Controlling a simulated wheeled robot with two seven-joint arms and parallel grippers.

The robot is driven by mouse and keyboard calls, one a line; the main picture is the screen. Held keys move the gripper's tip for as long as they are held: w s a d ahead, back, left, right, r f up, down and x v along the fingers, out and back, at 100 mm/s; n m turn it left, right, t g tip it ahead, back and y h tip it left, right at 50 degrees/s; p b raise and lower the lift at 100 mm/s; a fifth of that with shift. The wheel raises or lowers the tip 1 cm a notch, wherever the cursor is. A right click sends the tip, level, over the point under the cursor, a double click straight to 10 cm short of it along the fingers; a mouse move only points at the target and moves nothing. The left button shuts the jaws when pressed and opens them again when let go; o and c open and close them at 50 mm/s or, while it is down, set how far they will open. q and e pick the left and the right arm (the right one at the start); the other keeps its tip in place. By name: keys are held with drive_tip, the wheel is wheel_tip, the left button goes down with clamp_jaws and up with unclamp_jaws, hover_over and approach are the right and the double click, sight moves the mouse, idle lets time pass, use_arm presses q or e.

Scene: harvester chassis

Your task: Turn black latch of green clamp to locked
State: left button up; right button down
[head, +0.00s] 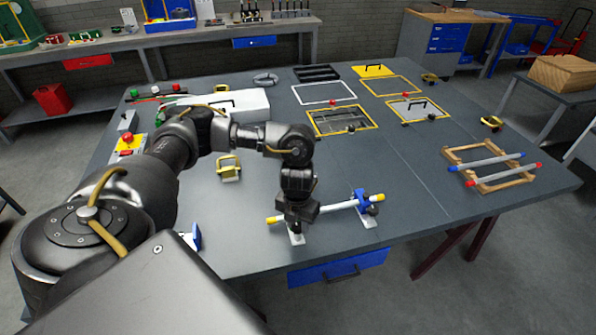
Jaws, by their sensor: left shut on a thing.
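A pale bar (331,209) with yellow ends lies across two clamps near the table's front edge. The right clamp (366,201) is blue and in plain view. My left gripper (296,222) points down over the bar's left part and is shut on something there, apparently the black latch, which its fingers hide. A light foot (297,239) of the left clamp shows just below the gripper. The rest of that clamp, its green colour and the latch's angle are hidden. My right gripper is out of view.
A yellow bracket (229,168) stands left of my gripper. A wooden frame with blue and red rods (491,168) lies at the right. Framed panels (341,119) and a white box (222,106) are farther back. The table between bar and wooden frame is clear.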

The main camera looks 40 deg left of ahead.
sight(297, 227)
use_arm(q)
drive_tip(key=shift+s+f+m, duration=0.1)
drive_tip(key=shift+s+m, duration=0.1)
drive_tip(key=shift+m, duration=0.3)
drive_tip(key=o, duration=1)
drive_tip(key=shift+c, duration=0.2)
drive_tip(key=shift+w, duration=0.1)
drive_tip(key=shift+w+r, duration=0.1)
drive_tip(key=shift+r, duration=0.55)
wheel_tip(297, 227, up, 10)
drive_tip(key=shift+f, duration=0.15)
drive_tip(key=shift+f, duration=0.1)
